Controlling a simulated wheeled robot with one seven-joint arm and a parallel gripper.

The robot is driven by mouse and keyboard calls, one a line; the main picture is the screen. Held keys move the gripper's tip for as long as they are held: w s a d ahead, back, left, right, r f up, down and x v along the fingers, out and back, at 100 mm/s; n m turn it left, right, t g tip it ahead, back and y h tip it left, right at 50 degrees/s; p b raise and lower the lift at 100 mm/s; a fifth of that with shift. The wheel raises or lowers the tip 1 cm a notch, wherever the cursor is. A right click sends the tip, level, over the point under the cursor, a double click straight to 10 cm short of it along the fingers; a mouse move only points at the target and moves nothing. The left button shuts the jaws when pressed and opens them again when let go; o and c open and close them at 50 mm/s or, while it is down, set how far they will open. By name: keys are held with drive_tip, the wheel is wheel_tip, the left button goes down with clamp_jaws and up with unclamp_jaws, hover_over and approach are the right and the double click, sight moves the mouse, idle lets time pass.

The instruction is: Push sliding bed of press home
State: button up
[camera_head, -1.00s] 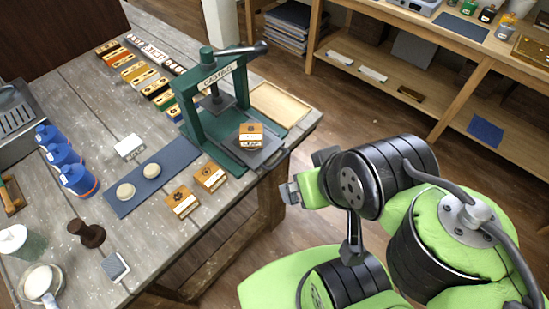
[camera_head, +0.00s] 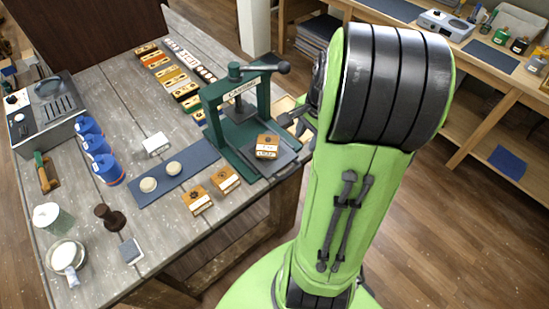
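The green press (camera_head: 240,108) stands upright near the right edge of the weathered table. Its sliding bed (camera_head: 284,158) is drawn out toward the front right, with a handle at its outer edge. A wooden block with a dark and a pale label (camera_head: 267,146) sits on the bed, in front of the dark pressing plate (camera_head: 240,110). My gripper (camera_head: 293,120) shows only in part, just right of the press frame and close to the bed. My large green and black arm hides much of it, so its fingers and any contact cannot be made out.
Two wooden blocks (camera_head: 210,190) lie left of the press, near the table edge. A blue mat (camera_head: 190,158) bears two pale round pieces. Blue bottles (camera_head: 96,145) stand farther left. A shelved bench (camera_head: 475,62) stands at the back right, with open floor before it.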

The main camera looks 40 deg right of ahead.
sight(295, 169)
drive_tip(key=f, duration=0.5)
drive_tip(key=w+f+b, duration=0.1)
drive_tip(key=f, duration=0.4)
drive_tip(key=w+f+b, duration=0.1)
drive_tip(key=f, duration=0.4)
drive_tip(key=shift+w+a+f, duration=0.1)
drive_tip(key=shift+w+f, duration=0.15)
drive_tip(key=shift+f, duration=0.05)
clamp_jaws()
